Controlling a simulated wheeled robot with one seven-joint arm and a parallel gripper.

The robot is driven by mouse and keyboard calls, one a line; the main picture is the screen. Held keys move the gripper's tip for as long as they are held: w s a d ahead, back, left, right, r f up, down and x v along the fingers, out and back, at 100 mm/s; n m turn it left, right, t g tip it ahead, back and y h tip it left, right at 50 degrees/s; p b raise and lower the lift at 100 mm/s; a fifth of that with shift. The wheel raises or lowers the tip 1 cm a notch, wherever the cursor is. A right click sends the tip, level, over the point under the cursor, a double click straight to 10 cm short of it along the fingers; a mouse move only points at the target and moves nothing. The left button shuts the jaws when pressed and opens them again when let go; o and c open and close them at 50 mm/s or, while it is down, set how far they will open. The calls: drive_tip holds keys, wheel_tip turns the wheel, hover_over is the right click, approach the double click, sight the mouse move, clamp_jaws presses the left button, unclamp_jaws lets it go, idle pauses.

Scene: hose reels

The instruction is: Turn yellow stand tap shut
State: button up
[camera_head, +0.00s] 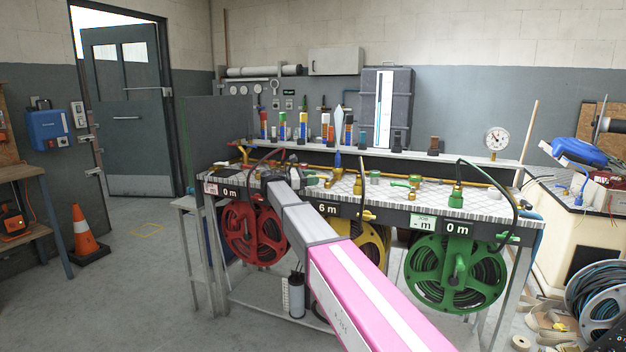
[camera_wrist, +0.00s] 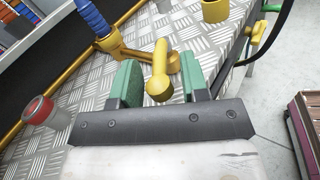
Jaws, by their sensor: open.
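The yellow stand tap (camera_head: 333,181) stands on the chequered metal bench top, below an upright blue part, above the yellow reel. In the wrist view its rounded yellow handle (camera_wrist: 159,72) lies between the two green fingers of my gripper (camera_wrist: 160,62); the brass pipework (camera_wrist: 112,46) is just beyond. My gripper is open, with a gap visible on both sides of the handle, and I cannot tell whether either finger touches it. In the head view my gripper (camera_head: 310,180) is small beside the tap, and my arm hides part of the bench.
A red reel (camera_head: 254,233), a yellow reel (camera_head: 371,246) and a green reel (camera_head: 457,268) hang under the bench. Green fittings (camera_head: 406,182) stand to the right. A red-rimmed cylinder (camera_wrist: 38,110) is left of my gripper. Another yellow lever (camera_wrist: 259,27) is at the bench edge.

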drive_tip(key=s+a, duration=0.2)
drive_tip(key=a, duration=0.8)
drive_tip(key=shift+a, duration=0.1)
